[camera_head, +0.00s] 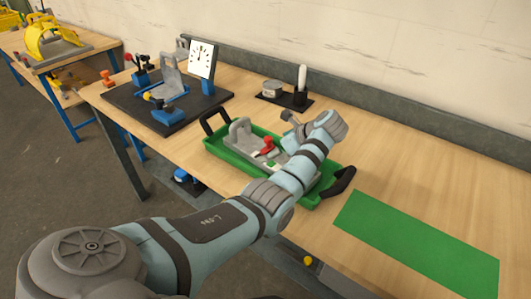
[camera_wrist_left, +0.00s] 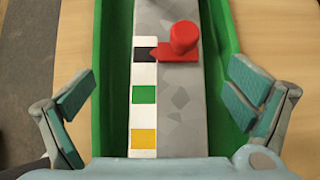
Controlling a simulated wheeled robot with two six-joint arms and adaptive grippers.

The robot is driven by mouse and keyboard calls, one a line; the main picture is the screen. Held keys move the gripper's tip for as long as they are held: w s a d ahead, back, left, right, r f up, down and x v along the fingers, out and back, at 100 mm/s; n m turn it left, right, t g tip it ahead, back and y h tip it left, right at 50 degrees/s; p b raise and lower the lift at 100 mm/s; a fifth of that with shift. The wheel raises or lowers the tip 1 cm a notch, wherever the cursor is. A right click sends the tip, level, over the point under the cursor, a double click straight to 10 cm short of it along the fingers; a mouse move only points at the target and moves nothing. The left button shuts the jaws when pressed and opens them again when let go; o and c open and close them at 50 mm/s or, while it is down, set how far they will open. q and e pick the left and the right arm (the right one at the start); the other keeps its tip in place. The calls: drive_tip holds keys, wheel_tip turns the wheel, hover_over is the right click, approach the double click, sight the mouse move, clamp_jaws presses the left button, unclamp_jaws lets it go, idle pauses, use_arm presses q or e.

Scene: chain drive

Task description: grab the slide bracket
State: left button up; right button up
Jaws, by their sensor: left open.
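The slide bracket, as I take it, is the long grey part (camera_head: 241,133) lying in a green tray (camera_head: 213,148). It has an upright lug at its far left end, a red knob with a pointer (camera_head: 267,147) and a white strip with coloured squares. In the left wrist view the grey bar (camera_wrist_left: 182,110) runs up the middle, with the red knob (camera_wrist_left: 184,38) and the black, green and yellow squares. My left gripper (camera_wrist_left: 163,92) is open above it, one finger on each side, apart from the bar. In the head view my arm hides the fingers and the bar's right part. My right gripper is out of view.
The tray has black handles (camera_head: 215,119) at its ends. A black base (camera_head: 172,108) with a grey bracket, blue parts and a white dial (camera_head: 202,59) stands left. A small black holder (camera_head: 285,99) stands behind. A green mat (camera_head: 415,243) lies bare at right.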

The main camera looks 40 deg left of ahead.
sight(268, 151)
use_arm(q)
drive_tip(key=x, duration=0.4)
drive_tip(key=w+x, duration=0.1)
drive_tip(key=x, duration=0.1)
drive_tip(key=shift+d+f+b, duration=0.1)
drive_tip(key=shift+d+b, duration=0.1)
drive_tip(key=shift+b, duration=0.1)
drive_tip(key=shift+s, duration=0.1)
drive_tip(key=shift+c, duration=0.8)
drive_tip(key=c, duration=1.9)
drive_tip(key=shift+o, duration=0.2)
